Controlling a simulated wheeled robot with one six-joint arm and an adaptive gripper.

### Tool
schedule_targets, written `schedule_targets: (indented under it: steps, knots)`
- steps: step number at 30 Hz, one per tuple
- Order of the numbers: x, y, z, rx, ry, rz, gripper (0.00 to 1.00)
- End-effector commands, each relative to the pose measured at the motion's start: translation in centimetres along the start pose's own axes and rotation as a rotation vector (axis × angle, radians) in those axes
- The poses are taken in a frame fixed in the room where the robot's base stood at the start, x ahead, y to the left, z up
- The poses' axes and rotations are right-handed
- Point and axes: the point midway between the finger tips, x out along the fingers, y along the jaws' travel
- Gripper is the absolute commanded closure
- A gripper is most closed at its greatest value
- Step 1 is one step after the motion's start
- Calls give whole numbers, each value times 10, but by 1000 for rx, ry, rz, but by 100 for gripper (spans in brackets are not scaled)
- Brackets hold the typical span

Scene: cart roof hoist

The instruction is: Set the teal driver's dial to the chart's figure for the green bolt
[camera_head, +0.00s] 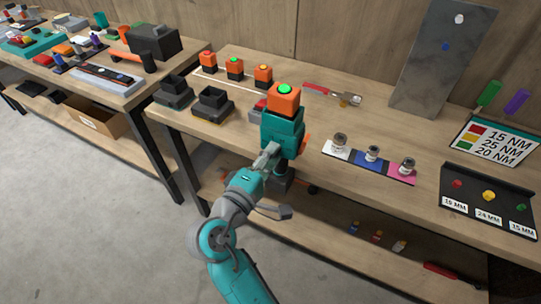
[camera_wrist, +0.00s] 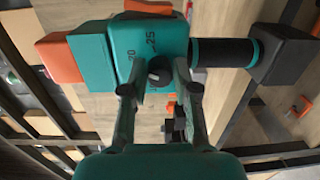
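The teal driver (camera_head: 283,130) stands upright at the bench's front edge, with an orange block and green button on top. In the wrist view the teal driver (camera_wrist: 95,55) lies across the picture, its dark grip to the right. Its black dial knob (camera_wrist: 159,72) faces me beside the figures 20 and 25; its exact setting is too small to tell. My gripper (camera_wrist: 155,88) is open, with one finger on each side of the knob and gaps showing. In the head view my gripper (camera_head: 268,160) is at the driver's front. The chart (camera_head: 497,141) reads red 15 NM, yellow 25 NM, green 20 NM.
A black bolt tray (camera_head: 470,209) holds red, yellow and green bolts. Sockets stand on a white, blue and pink mat (camera_head: 369,162). Several orange blocks with buttons (camera_head: 235,68) stand in a row behind. Black docks (camera_head: 213,104) are left of the driver.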

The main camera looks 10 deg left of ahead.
Motion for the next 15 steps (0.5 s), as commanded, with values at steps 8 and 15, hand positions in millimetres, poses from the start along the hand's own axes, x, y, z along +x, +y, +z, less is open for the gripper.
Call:
schedule_targets:
  steps: [8,15]
  knots:
    - [0,0,0,0,0,0,48]
    - [-10,0,-1,-1,3,-1,48]
